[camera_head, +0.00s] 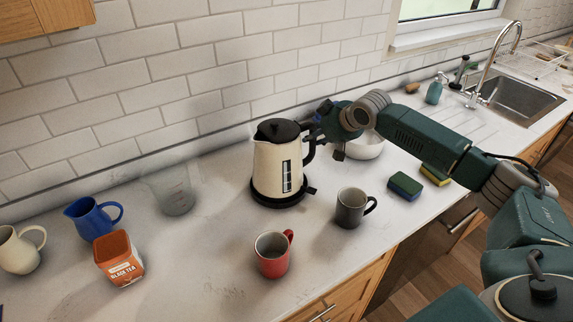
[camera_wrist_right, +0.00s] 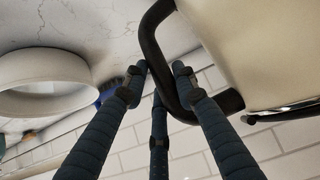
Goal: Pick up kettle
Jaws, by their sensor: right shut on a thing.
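The cream kettle (camera_head: 271,168) with a black lid and black handle stands upright on its black base (camera_head: 277,196) at the middle of the counter. Its cream body also fills the upper right of the right wrist view (camera_wrist_right: 255,50). My right gripper (camera_head: 322,112) is at the handle on the kettle's right side. In the right wrist view my right fingers (camera_wrist_right: 158,78) are shut around the black handle (camera_wrist_right: 157,42). The fingertips are partly hidden behind the handle in the head view. My left gripper is in neither view.
A dark grey mug (camera_head: 349,210) and a red mug (camera_head: 270,258) stand in front of the kettle. A white bowl (camera_head: 367,149) sits behind my right wrist. Sponges (camera_head: 404,187) lie to the right. A clear measuring jug (camera_head: 172,192) stands left, near the tiled wall (camera_head: 180,80).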

